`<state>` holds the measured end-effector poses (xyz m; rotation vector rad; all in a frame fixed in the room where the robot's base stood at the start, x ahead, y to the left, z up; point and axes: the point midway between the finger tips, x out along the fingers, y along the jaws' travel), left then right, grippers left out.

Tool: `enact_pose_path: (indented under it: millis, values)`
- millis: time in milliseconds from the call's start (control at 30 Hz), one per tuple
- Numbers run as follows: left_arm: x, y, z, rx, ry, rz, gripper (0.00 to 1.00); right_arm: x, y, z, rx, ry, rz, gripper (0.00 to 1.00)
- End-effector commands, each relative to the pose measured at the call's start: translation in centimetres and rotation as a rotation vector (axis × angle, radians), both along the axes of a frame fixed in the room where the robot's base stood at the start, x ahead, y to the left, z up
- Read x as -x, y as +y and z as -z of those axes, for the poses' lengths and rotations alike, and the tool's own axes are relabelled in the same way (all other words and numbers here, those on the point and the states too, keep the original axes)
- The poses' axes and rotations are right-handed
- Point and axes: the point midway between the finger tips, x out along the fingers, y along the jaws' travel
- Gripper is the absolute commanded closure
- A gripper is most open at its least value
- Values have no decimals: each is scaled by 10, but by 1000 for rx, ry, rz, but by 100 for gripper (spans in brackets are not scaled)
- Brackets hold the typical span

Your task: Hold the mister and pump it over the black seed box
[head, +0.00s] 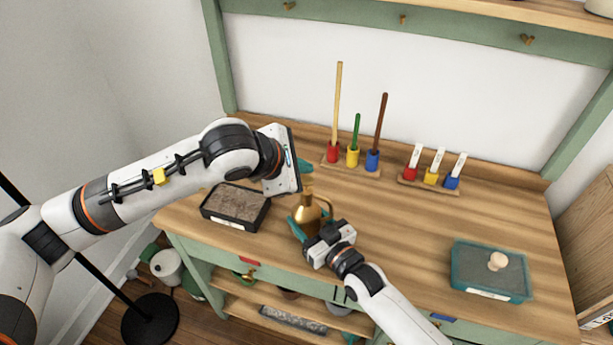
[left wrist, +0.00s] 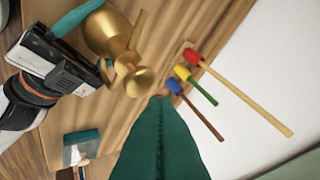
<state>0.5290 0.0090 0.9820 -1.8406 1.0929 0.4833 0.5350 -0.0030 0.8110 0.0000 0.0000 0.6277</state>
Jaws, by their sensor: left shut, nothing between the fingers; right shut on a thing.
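The brass mister (head: 308,213) stands upright in my right gripper (head: 308,222), whose teal fingers are shut around its body just to the right of the black seed box. The mister also shows in the left wrist view (left wrist: 108,36). The black seed box (head: 262,214) is filled with brown soil and has a white label in front. My left gripper (head: 304,168) is shut and empty, close above the mister's top. Its closed teal fingers (left wrist: 160,103) point near the mister's top in the left wrist view. I cannot tell whether they touch it.
Behind the mister, a wooden rack (head: 350,169) holds sticks in red, yellow and blue cups. A second rack (head: 428,187) holds white-tagged coloured pegs. A teal box (head: 480,282) with a wooden knob sits at right. The bench's middle right is clear.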

Motion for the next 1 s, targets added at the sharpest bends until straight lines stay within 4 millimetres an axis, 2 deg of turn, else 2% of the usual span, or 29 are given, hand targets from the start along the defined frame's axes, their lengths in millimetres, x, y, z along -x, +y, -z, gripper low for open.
enact_pose_path:
  millis: [1000]
  values:
    - [0,0,10,0,0,0,100,0,0,0,0,0,0,76]
